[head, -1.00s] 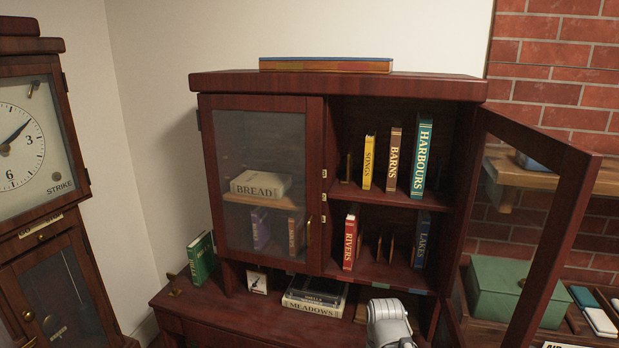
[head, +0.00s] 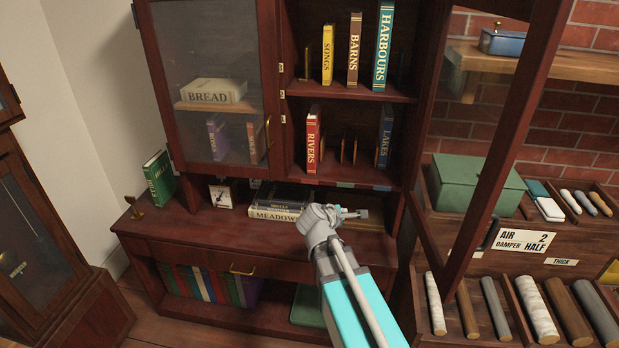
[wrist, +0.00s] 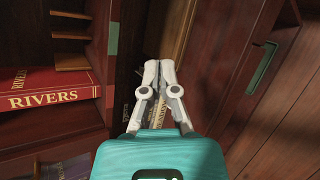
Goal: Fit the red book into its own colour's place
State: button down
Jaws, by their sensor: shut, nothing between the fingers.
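The red book, lettered RIVERS (head: 313,141), stands upright at the left of the lower open cabinet shelf. In the wrist view, it lies across the left side (wrist: 48,90). Upright dividers stand to its right, with a dark blue book, LAKES (head: 385,136), beyond them. Coloured strips (head: 346,185) mark that shelf's front edge; the head view shows teal and blue ones. My gripper (head: 362,213) is in front of the cabinet, below that shelf and right of the red book. In the wrist view, its fingers (wrist: 160,66) are together and empty, apart from the book.
The glazed right door (head: 487,150) stands open beside my arm. The left door (head: 210,90) is shut. Lying books, including MEADOWS (head: 276,214), sit on the ledge below the shelf.

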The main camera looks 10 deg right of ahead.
aim_at(311, 165)
jog(key=w+a+r+n+t+y+b, duration=0.2)
jog(key=w+a+n+t+b, duration=0.3)
jog(key=a+n, duration=0.6)
jog(key=w+r+n+t, duration=0.1)
jog(key=w+n+t, duration=0.1)
jog(key=n, duration=0.4)
jog(key=shift+w+t+y+b, duration=0.3)
jog(key=shift+w+t, duration=0.05)
jog(key=shift+t, duration=0.25)
jog(key=shift+w, duration=0.1)
jog(key=x, duration=1.3)
jog(key=shift+w+d, duration=0.15)
jog(key=shift+w, duration=0.25)
jog(key=shift+x, duration=1.5)
jog(key=shift+s, duration=0.15)
